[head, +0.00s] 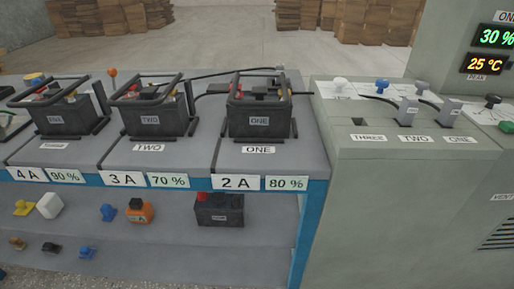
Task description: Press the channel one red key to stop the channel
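No red key is visible in the head view. The pale green charger cabinet (380,190) stands at the right, with labels THREE, TWO and ONE (459,140) on its top. A green button (506,127) is at the right edge. Neither of my grippers is in view.
Battery ONE (259,118) and battery TWO (155,115) stand in frames on a blue-edged bench (195,183), with another at left. White, blue, grey and black knobs (493,101) stand on the cabinet. The lower shelf (170,255) holds caps and a dark battery. Cartons stand behind.

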